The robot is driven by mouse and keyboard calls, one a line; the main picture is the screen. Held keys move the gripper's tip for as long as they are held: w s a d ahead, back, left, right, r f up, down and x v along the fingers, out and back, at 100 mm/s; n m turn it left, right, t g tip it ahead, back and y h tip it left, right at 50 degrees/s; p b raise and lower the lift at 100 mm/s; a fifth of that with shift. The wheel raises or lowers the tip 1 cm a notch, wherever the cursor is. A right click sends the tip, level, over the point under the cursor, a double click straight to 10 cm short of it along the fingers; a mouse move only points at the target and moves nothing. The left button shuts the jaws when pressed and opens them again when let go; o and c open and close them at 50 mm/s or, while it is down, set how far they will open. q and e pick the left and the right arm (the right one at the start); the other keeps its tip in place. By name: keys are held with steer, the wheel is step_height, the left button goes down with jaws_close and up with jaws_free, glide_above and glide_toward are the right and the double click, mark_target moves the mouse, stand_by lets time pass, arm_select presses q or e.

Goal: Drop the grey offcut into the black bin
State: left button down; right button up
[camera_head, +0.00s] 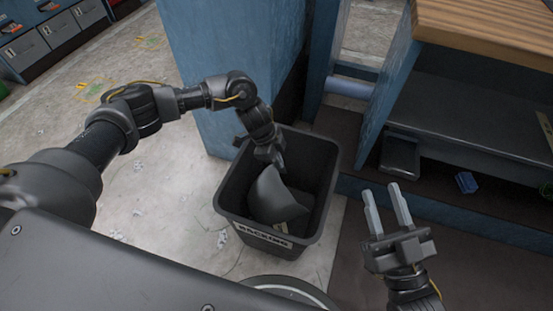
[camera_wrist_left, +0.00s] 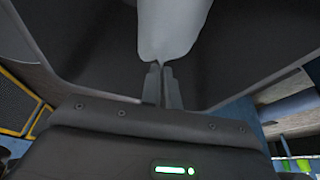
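The black bin (camera_head: 225,205) stands on the floor at the centre of the head view, with a white label on its front. The grey offcut (camera_head: 272,195), a curved sheet, is inside the bin's opening. My left gripper (camera_head: 272,158) reaches down into the bin at the back and is shut on the offcut's upper edge. In the left wrist view, the fingers (camera_wrist_left: 161,72) are close together with the pale grey offcut (camera_wrist_left: 172,28) at their tips. Whether the offcut touches the bin floor cannot be told. My right gripper (camera_head: 382,192) is open and empty, right of the bin.
A blue post (camera_head: 225,75) stands right behind the bin. A workbench with a wooden top (camera_head: 490,30) and a dark shelf (camera_head: 470,120) is at the right. A small blue item (camera_head: 466,182) lies below the shelf. The floor at left is mostly clear.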

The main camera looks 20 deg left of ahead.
steer(key=shift+s+r, duration=0.1)
steer(key=shift+r, duration=0.1)
arm_select(q)
steer(key=c, duration=2)
jaws_free()
steer(key=shift+o, duration=1.1)
steer(key=o, duration=1.5)
arm_select(e)
steer(key=shift+w+a+f, duration=0.1)
steer(key=shift+w+a, duration=0.2)
